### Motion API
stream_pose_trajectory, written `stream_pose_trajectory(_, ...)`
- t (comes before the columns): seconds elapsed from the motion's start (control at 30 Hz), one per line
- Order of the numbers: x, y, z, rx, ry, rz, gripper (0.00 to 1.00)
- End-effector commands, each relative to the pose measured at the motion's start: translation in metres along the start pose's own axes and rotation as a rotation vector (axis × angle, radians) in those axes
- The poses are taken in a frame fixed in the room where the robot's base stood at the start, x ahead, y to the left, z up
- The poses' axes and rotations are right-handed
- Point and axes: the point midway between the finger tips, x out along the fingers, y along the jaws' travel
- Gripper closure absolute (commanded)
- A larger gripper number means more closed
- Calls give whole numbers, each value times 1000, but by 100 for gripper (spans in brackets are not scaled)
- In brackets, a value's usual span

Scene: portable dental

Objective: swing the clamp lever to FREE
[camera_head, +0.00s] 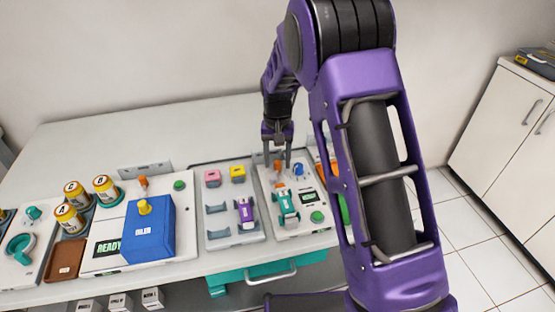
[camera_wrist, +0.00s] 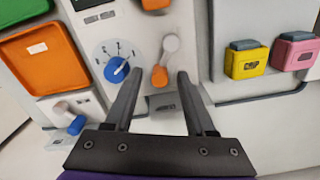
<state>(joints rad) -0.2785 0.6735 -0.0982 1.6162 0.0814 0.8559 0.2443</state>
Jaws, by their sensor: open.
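The lever that seems to be the clamp lever has an orange end (camera_wrist: 160,77) and a pale round end (camera_wrist: 171,43), on a white panel (camera_wrist: 143,40) in the wrist view. In the head view its orange part (camera_head: 278,164) shows just below my fingers. My gripper (camera_head: 277,152) is open and empty, pointing down at the back of the right-hand white unit. In the wrist view, the gripper's (camera_wrist: 161,76) two fingers appear on either side of the orange end. I cannot tell whether they touch it. No FREE marking is readable.
A blue dial (camera_wrist: 116,69) sits beside the lever. A yellow block (camera_wrist: 246,60) and a pink block (camera_wrist: 295,51) stand to its right in the wrist view. An orange tray (camera_wrist: 38,58) and a blue-tipped lever (camera_wrist: 76,124) lie left. A blue box (camera_head: 148,232) stands left.

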Motion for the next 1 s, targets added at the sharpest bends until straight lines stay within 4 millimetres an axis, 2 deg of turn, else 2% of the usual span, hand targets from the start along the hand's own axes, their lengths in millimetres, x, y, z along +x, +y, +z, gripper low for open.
stream_pose_trajectory(0.07,0,0,0,0,0,0,46)
stream_pose_trajectory(0.37,0,0,0,0,0,0,100)
stream_pose_trajectory(0.77,-1,-1,0,-18,0,0,100)
stream_pose_trajectory(1.0,-1,-5,-1,-125,0,0,100)
